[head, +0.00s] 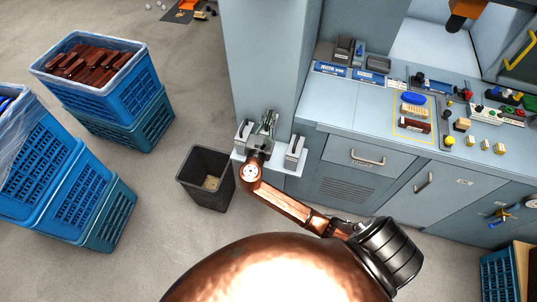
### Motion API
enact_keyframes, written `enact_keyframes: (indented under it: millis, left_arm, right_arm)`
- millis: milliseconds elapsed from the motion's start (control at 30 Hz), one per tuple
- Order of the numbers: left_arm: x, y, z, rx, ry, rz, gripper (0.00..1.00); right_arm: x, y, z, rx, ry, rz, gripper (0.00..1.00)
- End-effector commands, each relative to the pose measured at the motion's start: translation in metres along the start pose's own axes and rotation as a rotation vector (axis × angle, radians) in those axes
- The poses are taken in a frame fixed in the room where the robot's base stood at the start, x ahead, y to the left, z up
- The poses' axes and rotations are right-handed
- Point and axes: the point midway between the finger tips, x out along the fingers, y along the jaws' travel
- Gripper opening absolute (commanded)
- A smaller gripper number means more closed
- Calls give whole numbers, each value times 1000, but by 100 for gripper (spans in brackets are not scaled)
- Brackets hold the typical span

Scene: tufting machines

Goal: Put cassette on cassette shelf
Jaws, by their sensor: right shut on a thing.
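The small pale cassette shelf (280,161) juts from the side of the grey-blue column. A light grey cassette (242,131) stands at its left end and another (295,147) at its right end. My right gripper (264,128) is over the middle of the shelf, between these two. It is shut on a grey cassette (270,117), largely hidden by the fingers. I cannot tell whether the held cassette touches the shelf. My left gripper is not in view.
A dark waste bin (207,172) stands on the floor left of the shelf. Blue crates (110,95) stand farther left. At right is a workbench (350,115) with dark devices, a brush, blocks and buttons. Open floor lies between crates and column.

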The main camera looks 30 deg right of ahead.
Motion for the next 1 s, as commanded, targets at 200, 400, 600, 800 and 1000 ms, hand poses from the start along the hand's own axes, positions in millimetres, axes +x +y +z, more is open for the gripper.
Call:
enact_keyframes:
  millis: [200, 400, 600, 800, 1000]
  left_arm:
    - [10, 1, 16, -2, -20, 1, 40]
    - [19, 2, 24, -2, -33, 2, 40]
    - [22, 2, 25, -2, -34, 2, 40]
    - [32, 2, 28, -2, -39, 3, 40]
    - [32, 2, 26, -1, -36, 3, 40]
  right_arm:
    - [6, -6, -26, -1, -6, -39, 0]
    - [6, -12, -59, -1, -6, -38, 0]
    - [6, -14, -71, 1, -7, -36, 0]
    - [6, -20, -98, -1, -6, -36, 0]
    - [6, -20, -102, 2, -7, -36, 0]
